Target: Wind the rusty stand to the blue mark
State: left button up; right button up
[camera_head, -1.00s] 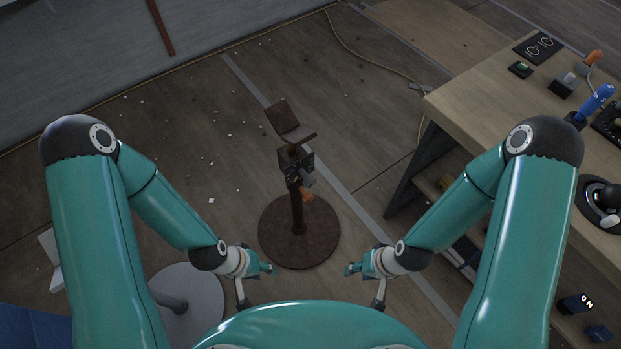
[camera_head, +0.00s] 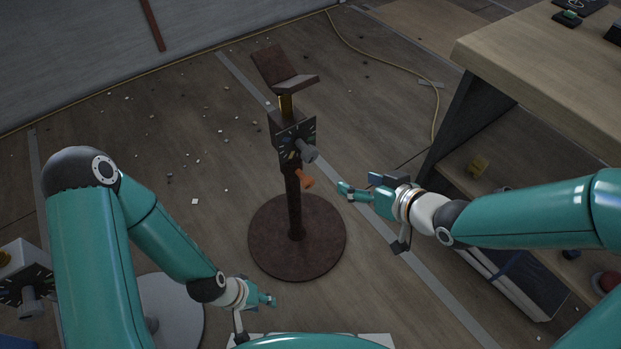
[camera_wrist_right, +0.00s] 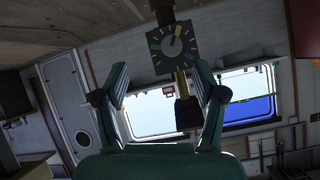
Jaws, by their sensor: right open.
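The rusty stand (camera_head: 297,240) is upright on the floor, with a round base, a post, a short brass section and a tilted top plate (camera_head: 285,70). A black dial box (camera_head: 291,138) with tick marks sits on the post. A grey hub (camera_head: 308,153) and an orange handle (camera_head: 306,182) stick out from it. My right gripper (camera_head: 343,190) is open and empty, just right of the handle and apart from it. In the right wrist view the dial (camera_wrist_right: 173,47) appears upside down beyond the open fingers, with coloured marks. My left gripper (camera_head: 268,299) is low, below the base; its opening is unclear.
A wooden workbench (camera_head: 540,75) with a lower shelf stands at the right. A second, pale stand (camera_head: 175,305) is at the lower left, partly behind my left arm. A yellow cable (camera_head: 380,66) runs along the floor. Small debris is scattered left of the rusty stand.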

aim_at(313, 156)
jog(key=w+a+f+b, duration=0.1)
jog(key=w+a+b, duration=0.2)
jog(key=w+a+f+n+t+y+b, duration=0.1)
jog(key=w+a+f+b, duration=0.1)
jog(key=w+a+b, duration=0.1)
jog(key=w+a+f+n+b, duration=0.1)
jog(key=w+a+b, duration=0.2)
jog(key=w, duration=0.2)
jog(key=shift+w+a+f+t+b, duration=0.1)
jog(key=shift+a+f+t+b, duration=0.2)
jog(key=shift+a+f, duration=0.05)
pick_arm(q)
notch_tip(313, 156, down, 12)
pick_arm(e)
jog(key=shift+w+a+f, duration=0.15)
jog(key=shift+w+a, duration=0.25)
jog(key=shift+w, duration=0.15)
pick_arm(q)
jog(key=shift+f, duration=0.1)
pick_arm(e)
jog(key=shift+c, duration=0.2)
